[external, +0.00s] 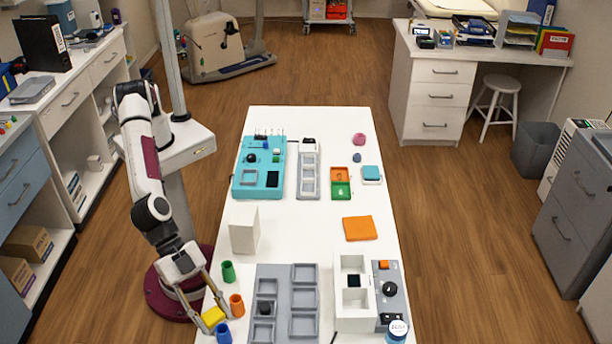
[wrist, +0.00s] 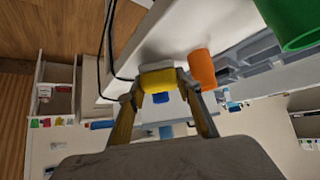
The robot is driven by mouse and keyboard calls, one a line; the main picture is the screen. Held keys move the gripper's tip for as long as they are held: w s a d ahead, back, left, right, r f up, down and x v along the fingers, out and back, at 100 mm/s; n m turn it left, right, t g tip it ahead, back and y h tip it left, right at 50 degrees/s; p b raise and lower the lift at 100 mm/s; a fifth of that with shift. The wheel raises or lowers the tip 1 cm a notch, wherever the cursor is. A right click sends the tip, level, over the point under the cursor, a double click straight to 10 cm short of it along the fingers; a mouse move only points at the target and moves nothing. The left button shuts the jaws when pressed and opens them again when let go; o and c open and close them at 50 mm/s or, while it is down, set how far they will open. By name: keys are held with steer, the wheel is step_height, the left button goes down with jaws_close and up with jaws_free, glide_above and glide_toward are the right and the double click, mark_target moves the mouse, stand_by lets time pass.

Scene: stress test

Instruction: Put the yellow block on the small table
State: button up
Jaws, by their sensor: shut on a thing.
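The yellow block (external: 213,317) is between my gripper's fingertips (external: 204,322), at the near left edge of the long white table (external: 300,228). In the wrist view my gripper (wrist: 160,83) is shut on the yellow block (wrist: 158,79), with one finger at each end. I cannot tell whether the block touches the tabletop. No separate small table is plain to see; a small white piece with a turquoise top (external: 371,173) stands at the table's right side, and I cannot tell if it is the one named.
Green (external: 228,271), orange (external: 237,304) and blue (external: 223,334) cups stand close to my gripper. A white upright block (external: 244,230) is behind them. A grey tray (external: 285,302) and a white box (external: 352,320) lie to the right. The table's middle is clear around the orange pad (external: 359,228).

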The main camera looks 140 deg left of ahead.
steer(key=shift+f, duration=0.35)
steer(key=shift+f, duration=0.15)
steer(key=o, duration=0.8)
steer(key=shift+r, duration=0.25)
steer(key=shift+s+r, duration=0.3)
steer(key=v, duration=1.1)
stand_by(0.5)
